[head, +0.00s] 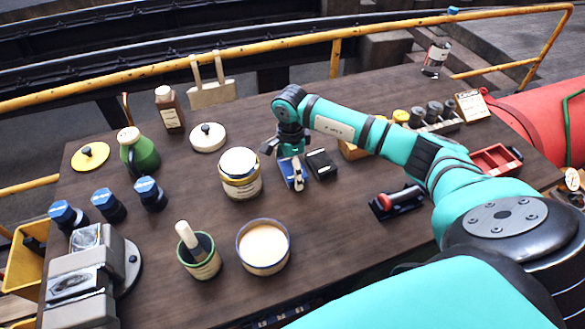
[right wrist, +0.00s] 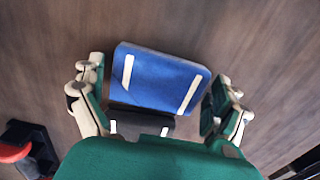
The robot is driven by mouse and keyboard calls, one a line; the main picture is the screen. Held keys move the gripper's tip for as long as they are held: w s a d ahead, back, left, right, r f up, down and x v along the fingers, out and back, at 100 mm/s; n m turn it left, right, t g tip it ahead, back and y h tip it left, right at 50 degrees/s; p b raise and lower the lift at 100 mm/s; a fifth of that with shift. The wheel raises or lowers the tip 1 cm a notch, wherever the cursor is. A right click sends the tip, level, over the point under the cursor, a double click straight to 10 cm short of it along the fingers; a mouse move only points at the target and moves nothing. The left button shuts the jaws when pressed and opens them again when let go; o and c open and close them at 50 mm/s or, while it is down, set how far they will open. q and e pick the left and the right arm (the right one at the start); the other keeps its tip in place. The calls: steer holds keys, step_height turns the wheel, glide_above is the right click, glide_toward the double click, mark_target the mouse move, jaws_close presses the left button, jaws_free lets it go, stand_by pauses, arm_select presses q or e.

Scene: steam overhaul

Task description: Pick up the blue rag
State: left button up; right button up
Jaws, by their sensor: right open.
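The blue rag (head: 295,179) is a flat, folded blue pad with white stripes, lying on the brown table. It also shows in the right wrist view (right wrist: 158,80), where it is fully blue on top with two white bands. My right gripper (head: 287,152) is open above the rag. In the right wrist view its two fingers stand apart, one to each side of the rag, with nothing between them gripped. I cannot tell how high the fingertips are above the table. My left gripper does not show in either view.
A dark folded block (head: 321,164) lies right beside the rag. A lidded jar (head: 240,180) stands to the left, with a bowl of cream-coloured stuff (head: 263,246) in front. A red-handled tool (head: 397,199) lies to the right. Bare table lies in front of the rag.

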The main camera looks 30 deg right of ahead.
mark_target(292, 169)
steer(key=c, duration=0.9)
steer(key=shift+r, duration=0.1)
steer(key=shift+w+r+b, duration=0.1)
steer(key=shift+r+b, duration=0.4)
steer(key=shift+r, duration=0.1)
steer(key=shift+s+a+r+b, duration=0.1)
steer(key=shift+s+r+b, duration=0.2)
steer(key=shift+r, duration=0.2)
steer(key=shift+s+a+r+b, duration=0.15)
steer(key=shift+r+b, duration=0.15)
steer(key=shift+r, duration=0.15)
steer(key=s+a+b, duration=0.1)
steer(key=s, duration=0.3)
steer(key=s+a+r+b, duration=0.1)
steer(key=s+a, duration=0.1)
steer(key=s, duration=0.2)
steer(key=s+a+b, duration=0.2)
steer(key=s, duration=0.3)
steer(key=shift+a+r, duration=0.2)
steer(key=shift+s+a+r, duration=0.15)
steer(key=shift+s+a, duration=0.05)
steer(key=shift+s, duration=0.35)
